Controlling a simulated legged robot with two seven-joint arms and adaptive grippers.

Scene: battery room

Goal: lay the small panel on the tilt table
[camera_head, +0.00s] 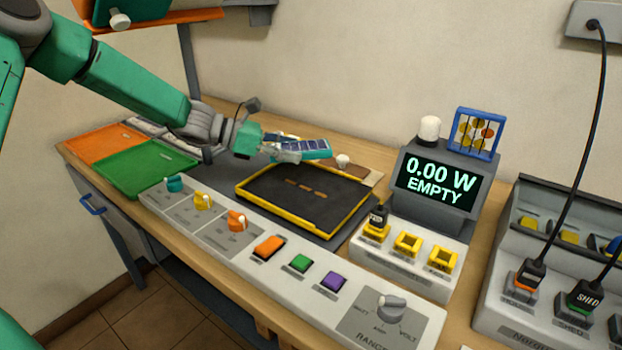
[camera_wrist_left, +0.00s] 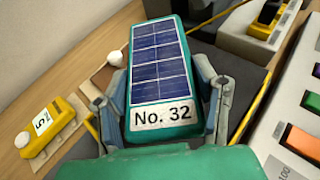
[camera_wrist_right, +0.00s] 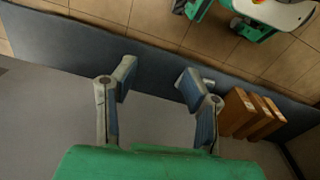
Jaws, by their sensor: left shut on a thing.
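The small panel (camera_head: 305,146) has blue solar cells in a teal frame. In the left wrist view the panel (camera_wrist_left: 158,70) carries a label reading "No. 32". My left gripper (camera_head: 285,150) is shut on it, with one finger along each side in the left wrist view (camera_wrist_left: 163,100). The panel is held above the far edge of the tilt table (camera_head: 262,203), a black plate with a yellow rim. The tilt table's visible top bears no panel. My right gripper (camera_wrist_right: 157,85) is open and empty in the right wrist view, away from the bench top.
An orange tray (camera_head: 97,143) and a green tray (camera_head: 140,168) lie at the left. A control strip with knobs and buttons (camera_head: 300,262) runs along the front. A meter (camera_head: 436,184) reads "0.00 W EMPTY". A yellow device (camera_wrist_left: 45,133) shows in the left wrist view.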

